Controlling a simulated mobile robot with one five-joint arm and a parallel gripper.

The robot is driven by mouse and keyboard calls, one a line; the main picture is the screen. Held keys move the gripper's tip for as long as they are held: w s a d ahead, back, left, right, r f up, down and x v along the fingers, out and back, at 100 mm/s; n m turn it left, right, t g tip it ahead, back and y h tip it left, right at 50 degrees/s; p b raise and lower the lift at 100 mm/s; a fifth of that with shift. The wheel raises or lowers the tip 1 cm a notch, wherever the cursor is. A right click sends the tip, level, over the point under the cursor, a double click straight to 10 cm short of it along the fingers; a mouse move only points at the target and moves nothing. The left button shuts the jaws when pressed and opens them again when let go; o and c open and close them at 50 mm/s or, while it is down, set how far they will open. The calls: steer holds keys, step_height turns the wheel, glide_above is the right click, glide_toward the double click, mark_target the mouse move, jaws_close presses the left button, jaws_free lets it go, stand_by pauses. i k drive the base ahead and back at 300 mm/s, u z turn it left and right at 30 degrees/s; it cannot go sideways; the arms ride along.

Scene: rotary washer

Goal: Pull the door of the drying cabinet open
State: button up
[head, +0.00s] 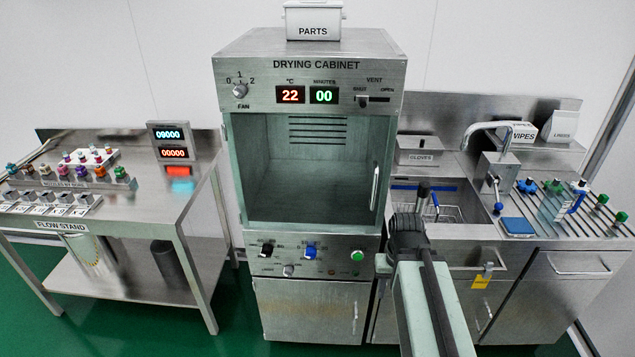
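The drying cabinet (310,45) stands in the middle of the head view, a steel box with a labelled control panel on top. Its door (300,165) is a large clear pane in a pale green frame and looks shut against the front. The upright bar handle (375,188) is on the door's right side. My arm reaches up from the bottom edge, right of the cabinet. My gripper (423,190) is at its dark far end, right of the handle and apart from it in the picture. Its fingers are too small and dark to tell whether they are open.
A sink bench with a tap (490,135) and several coloured valves stands to the right, partly behind my arm. The flow stand (130,215) is to the left. A parts bin (313,22) sits on the cabinet. Green floor shows between the flow stand and the cabinet.

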mark_target(372, 201)
steer(key=k, duration=0.5)
steer(key=u, duration=1.45)
steer(key=i, duration=0.2)
steer(key=u, duration=0.35)
